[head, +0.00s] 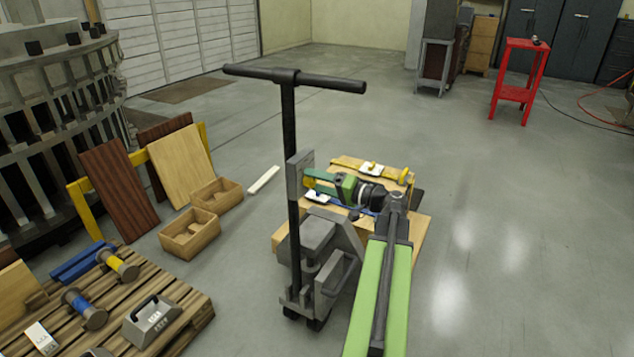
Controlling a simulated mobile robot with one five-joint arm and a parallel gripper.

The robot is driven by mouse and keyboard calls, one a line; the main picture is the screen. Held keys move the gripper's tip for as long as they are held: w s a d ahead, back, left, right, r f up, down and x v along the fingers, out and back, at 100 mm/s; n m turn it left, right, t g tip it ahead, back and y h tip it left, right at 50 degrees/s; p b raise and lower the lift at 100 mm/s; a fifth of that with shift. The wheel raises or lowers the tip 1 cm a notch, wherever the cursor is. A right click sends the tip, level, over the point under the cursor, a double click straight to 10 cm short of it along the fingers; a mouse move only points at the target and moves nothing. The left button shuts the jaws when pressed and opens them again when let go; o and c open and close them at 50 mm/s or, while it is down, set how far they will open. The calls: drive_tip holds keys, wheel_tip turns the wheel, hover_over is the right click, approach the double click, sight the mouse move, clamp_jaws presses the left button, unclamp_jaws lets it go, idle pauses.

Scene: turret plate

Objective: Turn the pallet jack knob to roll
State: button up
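The pallet jack (318,238) stands upright in the middle of the head view, with a dark T-shaped handle (290,76) on a tall post. A grey box (300,172) is fixed to the post about halfway up. I cannot make out a knob on it; the side facing my arm is partly hidden by my gripper. The fingertips are at or very close to the box. I cannot tell whether they touch it or hold anything.
On the left stand leaning boards (120,190), wooden boxes (190,236) and a pallet (190,318) with spools and a weight. A red stand (515,92) is at the back right. Floor at right is clear.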

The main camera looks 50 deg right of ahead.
drive_tip(key=v, duration=1.7)
drive_tip(key=shift+s, duration=0.25)
drive_tip(key=shift+w+a, duration=0.1)
